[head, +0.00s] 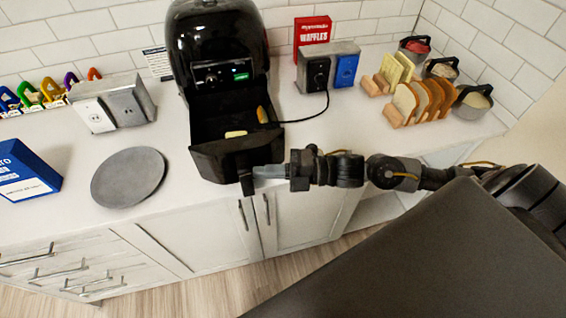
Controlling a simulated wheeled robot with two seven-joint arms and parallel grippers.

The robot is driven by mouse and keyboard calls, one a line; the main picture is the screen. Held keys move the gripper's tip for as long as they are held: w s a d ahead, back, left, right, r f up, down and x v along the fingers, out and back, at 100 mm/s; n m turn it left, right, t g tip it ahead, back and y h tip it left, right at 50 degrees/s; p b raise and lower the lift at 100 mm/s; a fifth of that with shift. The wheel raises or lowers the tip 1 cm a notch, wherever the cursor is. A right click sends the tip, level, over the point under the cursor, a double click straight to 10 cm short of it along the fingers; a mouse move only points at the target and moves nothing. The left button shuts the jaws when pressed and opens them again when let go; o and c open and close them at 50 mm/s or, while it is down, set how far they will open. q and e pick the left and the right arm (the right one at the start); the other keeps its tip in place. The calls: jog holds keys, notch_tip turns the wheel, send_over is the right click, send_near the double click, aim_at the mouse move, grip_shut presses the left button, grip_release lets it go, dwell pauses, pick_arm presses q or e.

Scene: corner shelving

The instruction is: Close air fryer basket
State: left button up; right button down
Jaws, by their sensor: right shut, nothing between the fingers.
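The black air fryer (219,45) stands on the white counter against the tiled back wall. Its basket (215,153) is pulled out toward the counter's front edge, with a yellowish piece of food inside and another orange-yellow piece near its right wall. My right gripper (246,184) comes in from the right, shut and empty, at the front right of the basket, by its handle area. I cannot tell whether it touches the basket front. My left gripper is not in view.
A grey round plate (128,177) and a blue box (24,172) lie to the left. An outlet box (330,67) with a plugged cord, a red waffles box (312,33) and bread racks (420,100) stand to the right. Cabinets are below the counter edge.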

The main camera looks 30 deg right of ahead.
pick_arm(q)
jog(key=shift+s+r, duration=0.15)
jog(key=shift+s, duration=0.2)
pick_arm(e)
jog(key=shift+w+a, duration=0.25)
jog(key=shift+a, duration=0.2)
